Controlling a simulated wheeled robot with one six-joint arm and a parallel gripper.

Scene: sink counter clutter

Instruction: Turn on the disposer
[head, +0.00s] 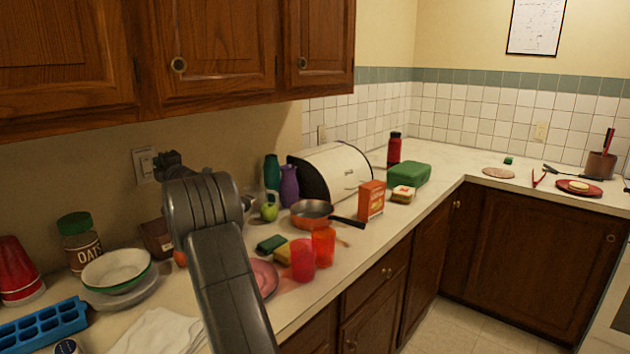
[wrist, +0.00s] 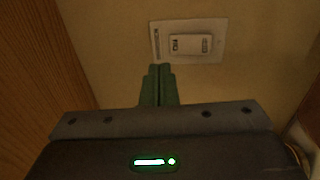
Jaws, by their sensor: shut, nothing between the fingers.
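A pale switch plate (head: 144,165) is on the wall under the upper cabinets at the left of the head view. In the wrist view the plate (wrist: 219,42) is at the top middle, with a light switch (wrist: 190,44) on it and a narrow slot-like part at its left. My gripper (wrist: 161,69) is shut and empty, its fingertips just below the plate's lower left corner in the picture. I cannot tell whether they touch it. In the head view my gripper (head: 164,158) is dark and small, right beside the plate. No disposer is visible.
Wooden upper cabinets (head: 215,50) hang above my arm. Below are an oats jar (head: 80,242), bowls (head: 117,270), a blue ice tray (head: 40,325) and red cups (head: 15,270). A green apple (head: 269,211) and bottles (head: 289,186) stand right of my arm.

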